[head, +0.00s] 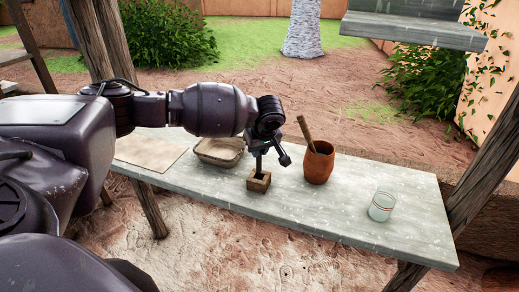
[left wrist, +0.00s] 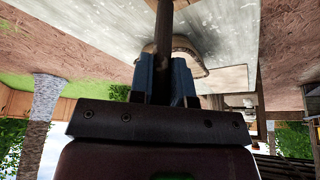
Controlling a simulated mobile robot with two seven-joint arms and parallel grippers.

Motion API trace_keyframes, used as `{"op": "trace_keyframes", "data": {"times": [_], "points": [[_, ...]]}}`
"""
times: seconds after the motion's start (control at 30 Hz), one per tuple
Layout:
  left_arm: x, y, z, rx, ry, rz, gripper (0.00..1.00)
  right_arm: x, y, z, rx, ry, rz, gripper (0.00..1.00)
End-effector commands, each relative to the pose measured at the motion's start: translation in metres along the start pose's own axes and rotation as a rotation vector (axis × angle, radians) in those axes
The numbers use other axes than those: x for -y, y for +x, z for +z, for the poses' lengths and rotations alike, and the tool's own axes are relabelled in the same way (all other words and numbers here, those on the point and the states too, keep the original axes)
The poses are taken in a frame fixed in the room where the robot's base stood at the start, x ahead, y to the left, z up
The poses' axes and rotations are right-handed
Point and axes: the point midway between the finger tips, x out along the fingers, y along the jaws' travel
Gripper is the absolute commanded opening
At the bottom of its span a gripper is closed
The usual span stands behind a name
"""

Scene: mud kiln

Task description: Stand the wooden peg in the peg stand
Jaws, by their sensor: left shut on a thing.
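The peg stand (head: 259,186), a small square wooden block with a dark opening on top, sits on the grey table near its front edge. My left gripper (head: 264,147) is above it, shut on the wooden peg (head: 259,165). The peg looks dark and upright, and its lower end meets the stand's top opening; how deep it sits I cannot tell. In the left wrist view the peg (left wrist: 163,45) runs between the two fingers and out of the top of the picture. My right gripper is not in view.
A clay pot (head: 318,164) with a wooden stick stands close right of the gripper. A glass jar (head: 381,207) is near the right end. A shallow basket (head: 218,153) and a flat board (head: 150,150) lie to the left. The table (head: 335,210) is clear between stand and jar.

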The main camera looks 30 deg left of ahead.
Motion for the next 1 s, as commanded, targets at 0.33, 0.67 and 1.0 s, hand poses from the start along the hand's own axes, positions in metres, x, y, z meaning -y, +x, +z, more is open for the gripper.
{"op": "trace_keyframes", "data": {"times": [0.33, 0.67, 1.0], "points": [[0.0, 0.018, 0.008, 0.003, 0.0, -0.001, 0.0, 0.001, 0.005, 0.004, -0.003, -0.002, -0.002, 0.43], [0.0, 0.038, 0.017, 0.003, 0.001, -0.002, 0.0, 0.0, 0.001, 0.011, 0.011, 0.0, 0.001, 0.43], [0.0, 0.047, 0.019, 0.001, 0.0, -0.001, 0.0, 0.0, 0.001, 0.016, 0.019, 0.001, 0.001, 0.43]]}}
